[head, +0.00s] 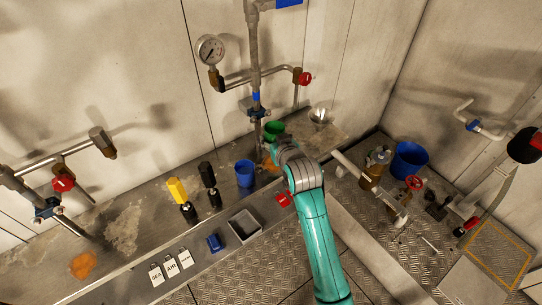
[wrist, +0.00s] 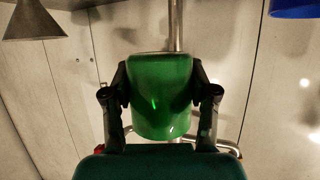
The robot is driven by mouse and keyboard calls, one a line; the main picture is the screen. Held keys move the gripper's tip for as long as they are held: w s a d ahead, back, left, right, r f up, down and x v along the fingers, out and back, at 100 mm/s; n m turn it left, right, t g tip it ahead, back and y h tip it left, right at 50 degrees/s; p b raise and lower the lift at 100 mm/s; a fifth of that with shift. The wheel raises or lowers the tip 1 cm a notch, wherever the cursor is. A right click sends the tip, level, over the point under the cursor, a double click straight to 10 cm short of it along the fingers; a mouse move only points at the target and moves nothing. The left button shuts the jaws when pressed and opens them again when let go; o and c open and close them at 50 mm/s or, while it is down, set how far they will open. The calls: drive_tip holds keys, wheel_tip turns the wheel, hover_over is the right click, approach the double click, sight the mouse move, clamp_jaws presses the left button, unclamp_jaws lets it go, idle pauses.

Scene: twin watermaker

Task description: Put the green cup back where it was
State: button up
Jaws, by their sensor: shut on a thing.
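The green cup (head: 273,128) is by the wall pipe at the back of the metal bench in the head view. It fills the middle of the wrist view (wrist: 160,100), with one black finger on each side. My gripper (wrist: 160,85) is shut on the cup's sides. In the head view my arm hides most of the gripper (head: 276,139) and part of the cup. I cannot tell whether the cup's base touches the bench.
A blue cup (head: 245,173) stands to the left on the bench; a metal funnel (head: 320,117) is to the right. The vertical pipe (head: 256,70) with its red-handled valve (head: 304,78) rises close behind. Yellow (head: 178,192) and black (head: 208,178) handled tools and a grey tray (head: 244,226) are further left and forward.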

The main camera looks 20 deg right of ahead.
drive_tip(key=shift+w+f, duration=0.1)
drive_tip(key=shift+f, duration=0.25)
wheel_tip(320, 180, down, 9)
drive_tip(key=shift+r, duration=0.1)
idle(0.3)
drive_tip(key=o, duration=1.2)
drive_tip(key=shift+f, duration=0.2)
drive_tip(key=shift+r, duration=0.1)
drive_tip(key=shift+r, duration=0.1)
drive_tip(key=v, duration=1.2)
